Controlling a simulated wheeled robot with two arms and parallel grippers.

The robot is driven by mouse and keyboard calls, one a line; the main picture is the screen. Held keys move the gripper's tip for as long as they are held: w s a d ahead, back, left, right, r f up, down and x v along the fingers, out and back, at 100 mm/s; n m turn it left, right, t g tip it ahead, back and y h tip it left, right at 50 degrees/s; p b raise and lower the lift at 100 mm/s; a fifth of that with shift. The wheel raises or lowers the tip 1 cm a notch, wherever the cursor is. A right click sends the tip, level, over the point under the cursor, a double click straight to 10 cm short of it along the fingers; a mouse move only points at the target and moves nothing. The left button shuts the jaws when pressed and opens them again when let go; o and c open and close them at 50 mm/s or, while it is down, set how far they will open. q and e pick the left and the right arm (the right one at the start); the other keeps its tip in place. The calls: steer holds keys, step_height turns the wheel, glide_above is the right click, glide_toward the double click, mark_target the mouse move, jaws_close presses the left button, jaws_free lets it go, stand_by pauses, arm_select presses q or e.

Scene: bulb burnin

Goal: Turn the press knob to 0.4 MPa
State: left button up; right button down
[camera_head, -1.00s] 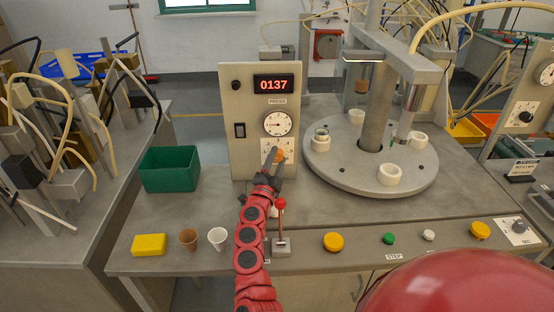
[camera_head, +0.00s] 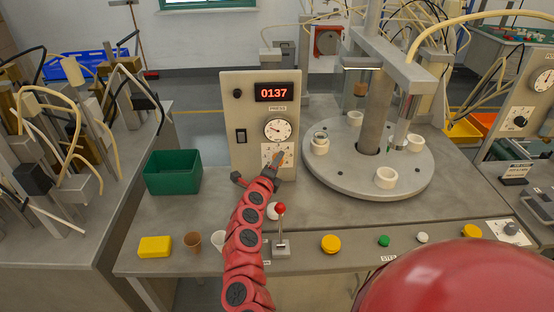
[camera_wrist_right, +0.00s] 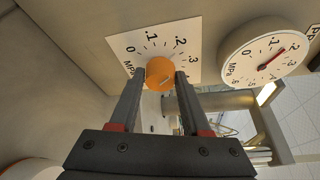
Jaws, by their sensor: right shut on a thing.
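The press knob is orange (camera_wrist_right: 160,73) and sits on a white scale plate (camera_wrist_right: 120,44) marked 0, .1, .2, .3 MPa. My right gripper (camera_wrist_right: 159,80) is shut on the knob, one finger on each side; in the head view it (camera_head: 274,165) reaches the front of the press box (camera_head: 250,150). The fingers hide the lower part of the scale, and I cannot tell the knob's setting. The round MPa gauge (camera_head: 278,129) is above the plate; in the wrist view its red needle (camera_wrist_right: 272,59) points around .2 to .3. My left gripper is not in view.
A red display (camera_head: 274,92) on the box reads 0137. The round turntable (camera_head: 340,182) with white cups stands to the right. A green bin (camera_head: 172,173) is to the left. A red-tipped lever (camera_head: 281,209) stands close beside my right arm, with buttons along the front.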

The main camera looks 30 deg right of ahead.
steer(key=shift+s+d+r+m+t+y+p, duration=0.1)
steer(key=shift+m+t+y+p, duration=0.25)
steer(key=shift+m+y+p, duration=2.45)
steer(key=shift+d+r+m+t+h+p, duration=0.1)
steer(key=shift+m+t+h+p, duration=0.65)
steer(key=shift+p, duration=4.5)
steer(key=shift+s+m+y+p, duration=0.1)
steer(key=shift+m+y+p, duration=1.75)
steer(key=shift+p, duration=2.2)
steer(key=shift+m+h, duration=0.4)
steer(key=shift+m, duration=0.1)
steer(key=shift+f, duration=0.1)
steer(key=shift+c, duration=1.9)
jaws_free()
steer(key=shift+w, duration=0.1)
steer(key=shift+a, duration=0.1)
